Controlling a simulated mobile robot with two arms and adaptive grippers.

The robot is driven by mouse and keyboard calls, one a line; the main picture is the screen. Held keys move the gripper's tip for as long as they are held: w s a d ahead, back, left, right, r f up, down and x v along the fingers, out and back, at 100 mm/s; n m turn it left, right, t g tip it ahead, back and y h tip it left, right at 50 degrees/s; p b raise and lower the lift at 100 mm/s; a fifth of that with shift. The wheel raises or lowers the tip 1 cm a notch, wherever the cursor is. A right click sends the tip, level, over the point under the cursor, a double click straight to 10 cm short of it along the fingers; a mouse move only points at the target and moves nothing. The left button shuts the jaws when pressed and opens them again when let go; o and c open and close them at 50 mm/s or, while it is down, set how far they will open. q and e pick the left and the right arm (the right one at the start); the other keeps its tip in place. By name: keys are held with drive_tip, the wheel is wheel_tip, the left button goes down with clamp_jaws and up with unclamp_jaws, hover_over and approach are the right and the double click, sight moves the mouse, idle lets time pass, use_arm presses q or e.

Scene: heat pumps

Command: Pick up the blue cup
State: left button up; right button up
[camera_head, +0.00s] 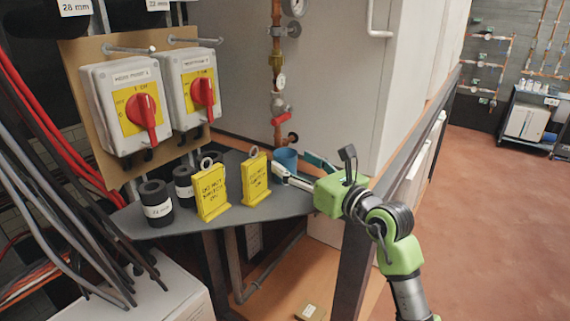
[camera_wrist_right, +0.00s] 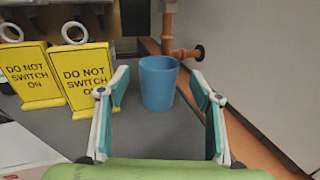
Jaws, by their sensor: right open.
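The blue cup (camera_wrist_right: 158,84) stands upright on the grey shelf (camera_wrist_right: 150,135), between and just beyond my right gripper's fingertips in the right wrist view. In the head view the cup (camera_head: 286,159) is at the back of the shelf, right of the yellow signs, partly covered by a finger. My right gripper (camera_wrist_right: 160,92) is open and empty, its two fingers spread to either side of the cup. It also shows in the head view (camera_head: 290,166), coming in from the right. I cannot tell whether a finger touches the cup. My left gripper is not in view.
Two yellow "do not switch on" signs (camera_head: 211,192) (camera_head: 256,181) stand left of the cup. Black rolls (camera_head: 155,204) stand farther left. A copper pipe (camera_head: 277,70) rises behind the cup, and a white cabinet wall (camera_wrist_right: 260,60) is to the right.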

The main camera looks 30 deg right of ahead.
sight(293, 162)
drive_tip(key=w, duration=0.1)
drive_tip(key=w+p, duration=0.1)
drive_tip(key=w, duration=0.1)
drive_tip(key=shift+w+a+r+p, duration=0.2)
drive_tip(key=shift+w+a+p, duration=0.05)
drive_tip(key=shift+w+p, duration=0.1)
drive_tip(key=shift+w+f, duration=0.1)
drive_tip(key=shift+w, duration=0.05)
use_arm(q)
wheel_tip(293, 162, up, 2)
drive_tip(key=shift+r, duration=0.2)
use_arm(e)
drive_tip(key=c, duration=1.2)
